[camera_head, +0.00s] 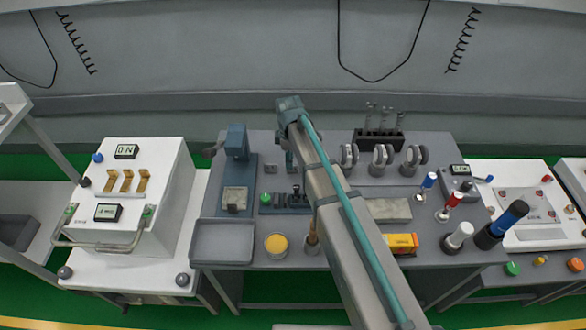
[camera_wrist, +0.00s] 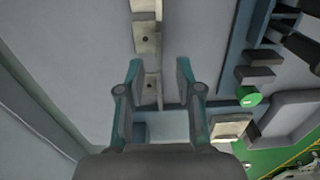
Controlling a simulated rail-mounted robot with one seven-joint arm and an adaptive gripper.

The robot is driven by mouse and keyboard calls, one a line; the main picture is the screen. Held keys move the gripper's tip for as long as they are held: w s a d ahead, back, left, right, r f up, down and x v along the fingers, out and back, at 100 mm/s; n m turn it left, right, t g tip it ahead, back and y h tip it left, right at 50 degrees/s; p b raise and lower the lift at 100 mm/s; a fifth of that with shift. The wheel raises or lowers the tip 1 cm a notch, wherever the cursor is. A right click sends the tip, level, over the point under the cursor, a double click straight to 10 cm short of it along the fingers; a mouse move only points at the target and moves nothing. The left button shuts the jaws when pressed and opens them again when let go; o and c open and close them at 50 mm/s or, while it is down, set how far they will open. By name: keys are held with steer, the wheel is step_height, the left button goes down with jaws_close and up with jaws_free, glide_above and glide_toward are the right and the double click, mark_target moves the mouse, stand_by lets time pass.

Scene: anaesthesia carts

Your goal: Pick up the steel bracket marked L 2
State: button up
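Pale grey metal pieces with dark holes lie on the table under my gripper in the wrist view. One piece (camera_wrist: 151,88) shows between the fingers, and another (camera_wrist: 146,42) lies beyond the fingertips. I cannot read an L 2 mark on either. In the head view a small grey piece (camera_head: 268,168) lies just left of my gripper; my arm hides the area to its right. My gripper (camera_wrist: 159,66) is open, with teal and grey fingers apart and nothing gripped. In the head view it (camera_head: 290,168) points down over the table's back half, partly hidden by my arm.
A blue press (camera_head: 237,142) stands left of my gripper. A dark fixture with a green button (camera_head: 265,199) lies in front. Grey rollers (camera_head: 382,158) and a black rack (camera_head: 378,140) stand right. An empty grey tray (camera_head: 222,242) lies front left.

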steer(key=shift+f+p, duration=0.85)
steer(key=shift+f, duration=1.45)
jaws_close()
